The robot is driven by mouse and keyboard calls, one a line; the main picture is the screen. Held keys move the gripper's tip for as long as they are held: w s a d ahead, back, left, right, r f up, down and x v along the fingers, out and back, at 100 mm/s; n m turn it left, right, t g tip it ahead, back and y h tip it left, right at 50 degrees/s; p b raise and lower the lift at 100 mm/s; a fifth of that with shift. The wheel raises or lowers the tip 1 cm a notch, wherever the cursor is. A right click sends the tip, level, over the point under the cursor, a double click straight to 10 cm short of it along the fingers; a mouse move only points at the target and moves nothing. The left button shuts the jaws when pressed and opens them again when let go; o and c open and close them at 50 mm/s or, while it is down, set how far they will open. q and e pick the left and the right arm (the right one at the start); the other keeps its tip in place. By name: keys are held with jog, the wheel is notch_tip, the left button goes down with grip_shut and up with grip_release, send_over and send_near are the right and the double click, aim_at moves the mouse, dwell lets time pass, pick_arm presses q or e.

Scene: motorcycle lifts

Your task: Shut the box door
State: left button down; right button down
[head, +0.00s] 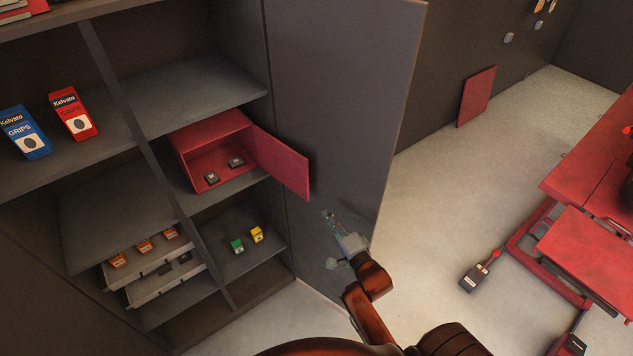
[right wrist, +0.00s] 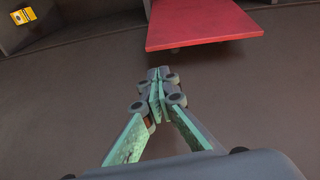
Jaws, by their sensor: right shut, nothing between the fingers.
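The red box (head: 213,148) sits on a middle shelf of the grey cabinet, with two small dark items inside. Its red door (head: 282,161) stands open, hinged at the box's right side and swung out to the right. The door also shows at the top of the right wrist view (right wrist: 203,24). My right gripper (head: 328,215) is below and to the right of the door's outer edge, in front of the large grey cabinet door. In the right wrist view the fingertips (right wrist: 160,92) are together and empty, apart from the red door. My left gripper is not in view.
The tall grey cabinet door (head: 345,90) stands open behind my right gripper. Green and yellow boxes (head: 247,239) stand on the shelf below the red box. An open drawer (head: 160,265) sticks out at lower left.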

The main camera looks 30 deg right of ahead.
notch_tip(320, 180, up, 6)
jog(key=m+t, duration=0.1)
jog(key=w, duration=0.9)
jog(key=shift+d+f, duration=0.25)
jog(key=shift+d, duration=0.2)
jog(key=shift+w+a+p, duration=0.1)
jog(key=shift+a+p, duration=0.05)
jog(key=shift+p, duration=0.15)
